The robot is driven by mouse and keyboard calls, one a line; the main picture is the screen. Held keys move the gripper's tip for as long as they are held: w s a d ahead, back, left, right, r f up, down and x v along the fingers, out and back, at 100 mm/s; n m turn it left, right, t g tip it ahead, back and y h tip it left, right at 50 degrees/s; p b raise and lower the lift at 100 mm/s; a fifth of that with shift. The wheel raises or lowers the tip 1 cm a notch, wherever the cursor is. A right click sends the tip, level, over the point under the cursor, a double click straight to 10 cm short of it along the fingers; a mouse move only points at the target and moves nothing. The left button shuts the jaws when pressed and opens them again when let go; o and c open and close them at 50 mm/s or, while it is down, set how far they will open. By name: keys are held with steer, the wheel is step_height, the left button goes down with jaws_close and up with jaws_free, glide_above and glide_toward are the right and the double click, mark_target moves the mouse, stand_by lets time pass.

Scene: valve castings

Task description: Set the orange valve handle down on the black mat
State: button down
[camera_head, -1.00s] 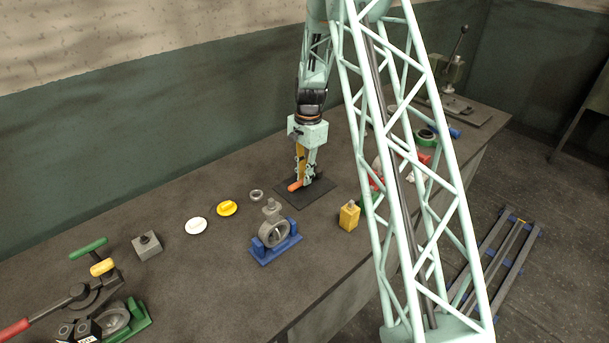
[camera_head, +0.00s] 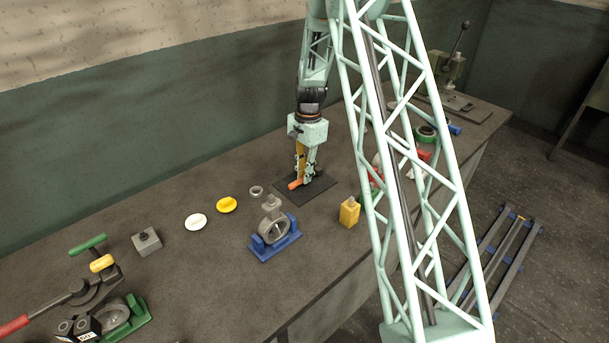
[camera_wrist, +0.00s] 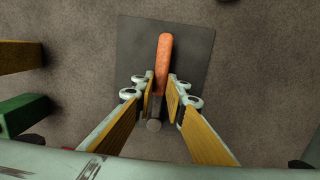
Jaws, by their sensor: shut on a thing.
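The orange valve handle (camera_head: 295,185) is between the fingers of my gripper (camera_head: 306,180), over the black mat (camera_head: 322,193). In the wrist view the handle (camera_wrist: 164,58) lies lengthwise, its orange grip pointing up the picture and its grey end (camera_wrist: 153,125) towards my wrist. My gripper (camera_wrist: 162,98) is shut on the handle's lower part, one finger on each side. The black mat (camera_wrist: 195,60) lies beneath it in the wrist view. The handle is low over the mat; I cannot tell whether it touches.
A blue stand with a grey valve body (camera_head: 275,240) stands in front of the mat. A yellow block (camera_head: 349,212) is to its right. A grey ring (camera_head: 256,191), a yellow part (camera_head: 227,205) and a white part (camera_head: 195,222) lie to the left.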

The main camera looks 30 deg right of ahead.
steer(key=shift+f, duration=0.1)
steer(key=c, duration=2.5)
jaws_free()
steer(key=shift+c, duration=0.2)
step_height(320, 180, up, 12)
steer(key=shift+d, duration=0.35)
steer(key=shift+w, duration=0.1)
